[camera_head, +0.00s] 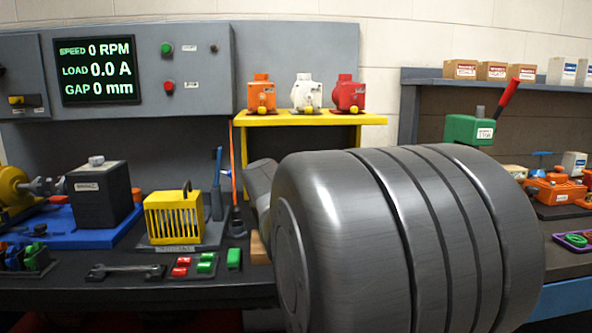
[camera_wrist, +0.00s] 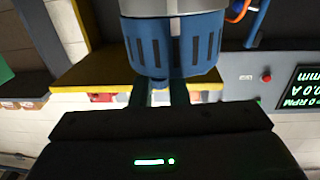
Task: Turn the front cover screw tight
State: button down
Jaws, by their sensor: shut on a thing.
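In the wrist view my gripper (camera_wrist: 165,90) is shut on a blue slotted part (camera_wrist: 172,48) with a grey body above it. The part fills the top middle of that view, and the exact contact is dark. In the head view my large grey arm covers the right middle, and the gripper and the blue part are hidden behind it. I cannot make out the front cover screw in either view.
A yellow shelf (camera_head: 290,120) bears orange, white and red motors. The bench (camera_head: 60,291) holds a yellow cage (camera_head: 172,218), a dark box (camera_head: 95,200) on a blue base, a wrench (camera_head: 125,271) and small red and green blocks. A readout screen (camera_head: 97,70) shows zeros.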

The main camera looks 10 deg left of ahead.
jog(key=m+h+p, duration=0.1)
jog(key=h+p, duration=0.1)
jog(key=m+h+p, duration=0.1)
jog(key=h+p, duration=0.1)
jog(key=p, duration=0.1)
jog(key=m+h+p, duration=0.1)
jog(key=h+p, duration=0.1)
jog(key=shift+a+r+m+p, duration=0.15)
jog(key=shift+r+m+p, duration=0.2)
jog(key=shift+m+p, duration=0.05)
jog(key=m+g+h+p, duration=0.1)
jog(key=m+h+p, duration=0.2)
jog(key=h+p, duration=0.2)
jog(key=shift+p, duration=0.3)
jog(key=m+g+h+p, duration=0.3)
jog(key=h+p, duration=0.1)
jog(key=shift+m, duration=0.3)
jog(key=shift+f+m+g+h+p, duration=0.2)
jog(key=shift+m+g+h+p, duration=0.8)
jog(key=shift+m+g+h, duration=0.4)
jog(key=shift+g+h, duration=0.3)
jog(key=shift+g, duration=0.1)
jog(key=c, duration=1.5)
grip_release()
jog(key=shift+d, duration=0.2)
jog(key=shift+a+f, duration=0.1)
